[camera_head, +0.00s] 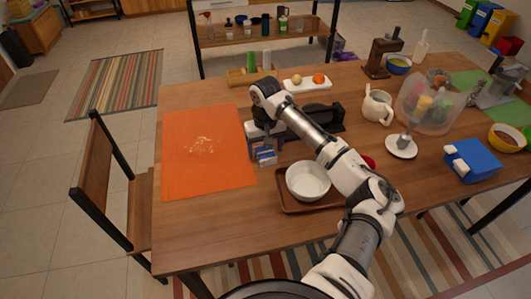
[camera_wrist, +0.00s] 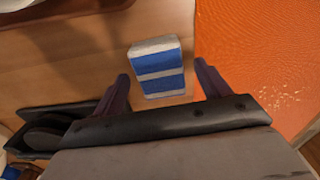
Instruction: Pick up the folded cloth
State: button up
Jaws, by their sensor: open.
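The folded cloth (camera_head: 265,155) is a small block with blue and white stripes. It lies on the wooden table, close to the right edge of the orange mat. The wrist view shows the cloth (camera_wrist: 157,68) ahead of my gripper (camera_wrist: 160,83), between the lines of its two fingers. The fingers are spread apart with nothing held between them. In the head view my gripper (camera_head: 262,135) hangs above the table just behind the cloth, and my arm partly hides that area.
The orange mat (camera_head: 190,168) lies left of the cloth. A brown tray (camera_head: 290,205) with a white bowl (camera_head: 308,180) stands in front, to the right. A dark object (camera_head: 325,122) lies behind my arm. A white plate (camera_head: 307,85) is farther back.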

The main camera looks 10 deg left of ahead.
aim_at(265, 150)
jog(key=shift+c, duration=0.3)
jog(key=c, duration=1)
jog(key=shift+r, duration=0.1)
notch_tip(265, 150, up, 20)
jog(key=shift+b, duration=0.65)
jog(key=o, duration=0.4)
jog(key=shift+c, duration=1.4)
jog(key=shift+w+a, duration=0.1)
